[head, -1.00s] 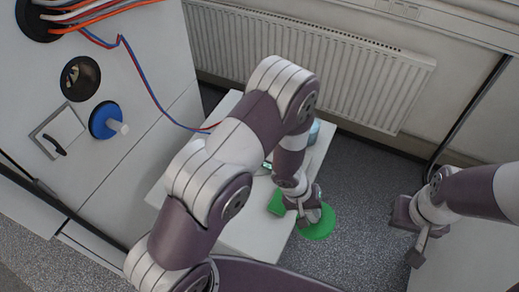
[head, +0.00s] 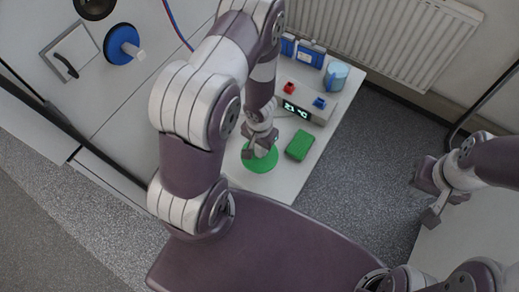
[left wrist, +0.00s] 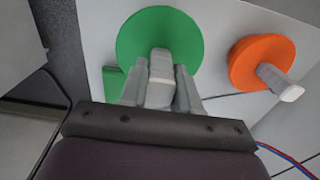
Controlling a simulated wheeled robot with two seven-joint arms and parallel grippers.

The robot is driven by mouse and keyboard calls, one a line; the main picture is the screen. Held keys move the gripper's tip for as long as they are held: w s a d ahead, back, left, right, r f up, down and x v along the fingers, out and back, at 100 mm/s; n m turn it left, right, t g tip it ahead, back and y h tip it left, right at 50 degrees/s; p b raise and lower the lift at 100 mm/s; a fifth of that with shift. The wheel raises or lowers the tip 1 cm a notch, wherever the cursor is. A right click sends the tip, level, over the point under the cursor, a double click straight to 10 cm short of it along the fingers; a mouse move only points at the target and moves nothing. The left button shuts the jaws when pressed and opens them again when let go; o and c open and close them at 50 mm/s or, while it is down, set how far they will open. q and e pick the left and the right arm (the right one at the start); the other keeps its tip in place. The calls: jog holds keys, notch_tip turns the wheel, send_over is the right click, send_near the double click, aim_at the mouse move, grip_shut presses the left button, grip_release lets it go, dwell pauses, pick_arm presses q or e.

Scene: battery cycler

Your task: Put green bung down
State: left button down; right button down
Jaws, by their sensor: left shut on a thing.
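The green bung (head: 258,162) is a flat round disc with a pale handle. My left gripper (head: 260,143) is shut on that handle, with the disc below the fingers, over the near part of the white table (head: 318,160). In the left wrist view, the disc (left wrist: 148,25) shows beyond the fingers (left wrist: 160,88), and the handle is between them. I cannot tell whether the disc touches the table. My right gripper (head: 430,195) is open and empty at the right, away from the table.
A green box (head: 300,146) lies right of the bung. Behind it are a device with a display (head: 297,110), blue boxes (head: 310,53) and a blue mug (head: 336,75). A blue bung (head: 121,43) sits on the left panel. An orange bung (left wrist: 262,62) shows in the wrist view.

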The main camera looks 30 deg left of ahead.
pick_arm(q)
notch_tip(320, 180, down, 4)
jog(key=shift+s+d+r, duration=0.1)
jog(key=shift+s+d, duration=0.05)
jog(key=c, duration=0.8)
grip_release()
pick_arm(e)
jog(key=shift+d+f, duration=0.2)
jog(key=shift+f, duration=0.1)
